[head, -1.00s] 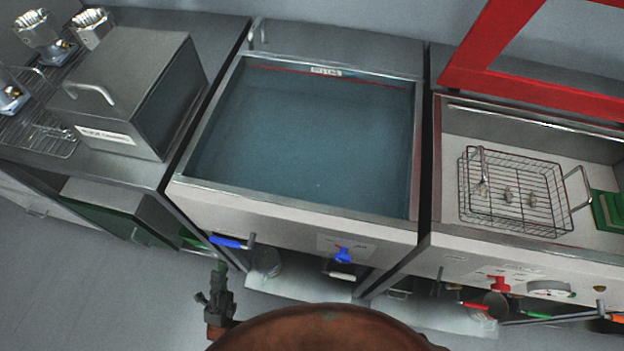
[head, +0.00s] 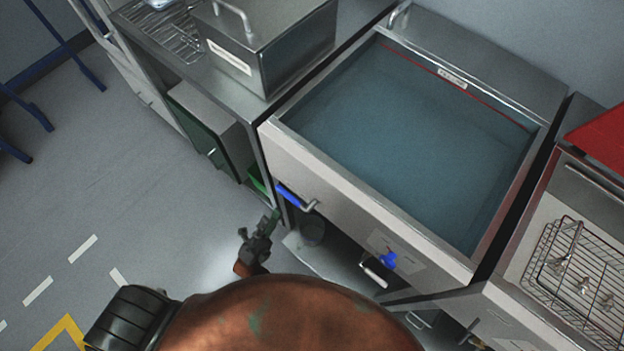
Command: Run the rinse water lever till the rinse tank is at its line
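The rinse tank (head: 282,128) is a steel basin filled with blue-grey water (head: 420,140). A red line (head: 415,62) with a small white label runs along its back wall. The water stands close to that line; the exact gap is hard to judge. A lever with a blue handle (head: 288,194) sits on the left of the tank's front, roughly along the panel. A blue valve handle (head: 388,262) is further right on the front. My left gripper (head: 268,222) is just below and left of the blue lever, seemingly apart from it. Its finger opening is unclear. My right gripper is out of view.
A steel box (head: 275,60) with a handle stands on the bench left of the tank. A wire basket (head: 585,275) sits in the right-hand basin beside a red panel (head: 605,135). A green-sided cabinet (head: 205,130) is under the left bench.

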